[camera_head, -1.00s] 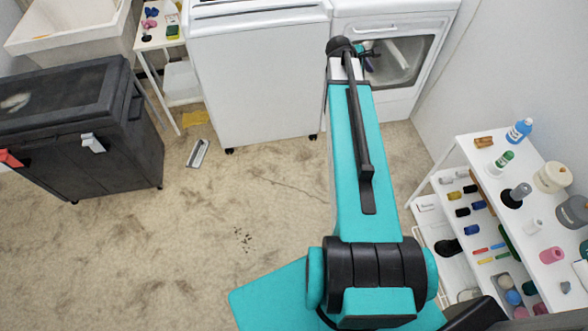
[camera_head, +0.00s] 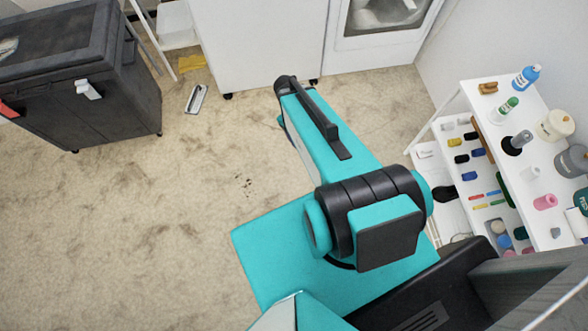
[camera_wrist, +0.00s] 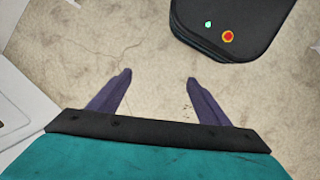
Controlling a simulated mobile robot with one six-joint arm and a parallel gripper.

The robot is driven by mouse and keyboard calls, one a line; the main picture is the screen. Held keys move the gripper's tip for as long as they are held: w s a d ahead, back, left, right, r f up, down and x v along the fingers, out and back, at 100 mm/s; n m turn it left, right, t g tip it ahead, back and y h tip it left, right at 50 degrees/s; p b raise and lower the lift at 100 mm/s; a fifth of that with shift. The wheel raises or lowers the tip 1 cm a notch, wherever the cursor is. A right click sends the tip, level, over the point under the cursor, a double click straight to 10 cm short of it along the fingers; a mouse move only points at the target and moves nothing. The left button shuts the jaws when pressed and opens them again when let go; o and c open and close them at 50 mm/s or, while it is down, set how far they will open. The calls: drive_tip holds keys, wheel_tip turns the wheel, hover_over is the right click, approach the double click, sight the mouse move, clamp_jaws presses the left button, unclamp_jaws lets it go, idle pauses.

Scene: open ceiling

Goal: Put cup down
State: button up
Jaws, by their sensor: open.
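My gripper (camera_wrist: 158,77) shows in the wrist view with its two purple fingers spread apart. Nothing is between the fingers, only bare floor beyond them. In the head view my gripper is hidden behind my teal arm. No cup is in the wrist view. Several small containers stand on the white shelf unit at the right of the head view, among them a pink cup-like one (camera_head: 545,202). I cannot tell which, if any, is the task's cup.
The white shelf unit (camera_head: 500,118) is close on the right. A white front-loading machine (camera_head: 385,55) and a white cabinet (camera_head: 262,45) stand at the back. A dark wheeled bin (camera_head: 120,105) is at the left. A small grey object (camera_head: 197,98) lies on otherwise open floor.

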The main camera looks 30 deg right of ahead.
drive_tip(key=s+a+f+m+g+y, duration=0.1)
drive_tip(key=s+a+f+m, duration=0.1)
drive_tip(key=s+a, duration=0.4)
drive_tip(key=s+a+f+m+g+y, duration=0.1)
drive_tip(key=s+a+f, duration=0.3)
drive_tip(key=s, duration=0.6)
drive_tip(key=shift+a+f+m+g, duration=0.4)
drive_tip(key=shift+a+g, duration=0.1)
drive_tip(key=shift+a, duration=0.35)
drive_tip(key=shift+f, duration=0.1)
wheel_tip(320, 180, down, 8)
drive_tip(key=b, duration=0.8)
drive_tip(key=shift+s, duration=0.2)
